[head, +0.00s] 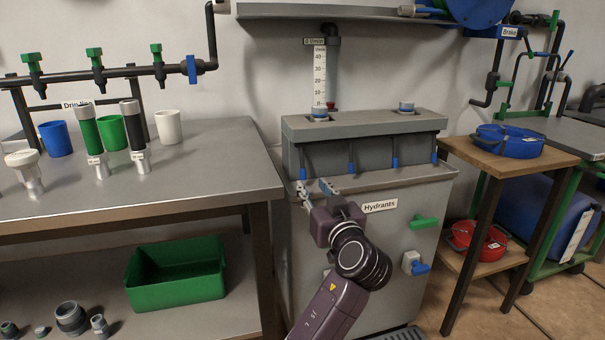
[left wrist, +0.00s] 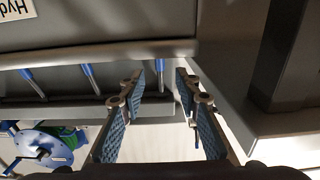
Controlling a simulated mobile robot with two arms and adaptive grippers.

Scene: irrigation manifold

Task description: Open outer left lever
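Several levers with blue handles hang in a row on the front of the grey hydrant block (head: 365,128). The outer left lever (head: 302,173) hangs straight down near the block's left end. My left gripper (head: 313,186) is open just below and in front of it. In the left wrist view, which is turned upside down, the outer left lever (left wrist: 160,76) shows between the two open fingertips. No contact with it can be seen. The neighbouring lever (left wrist: 90,76) lies outside the fingers. My right gripper is in neither view.
The grey cabinet labelled Hydrants (head: 379,206) stands under the block, with a green handle (head: 424,222) on its front. A metal workbench (head: 215,165) with cups is at left. A wooden side table (head: 545,165) holds a blue coil at right.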

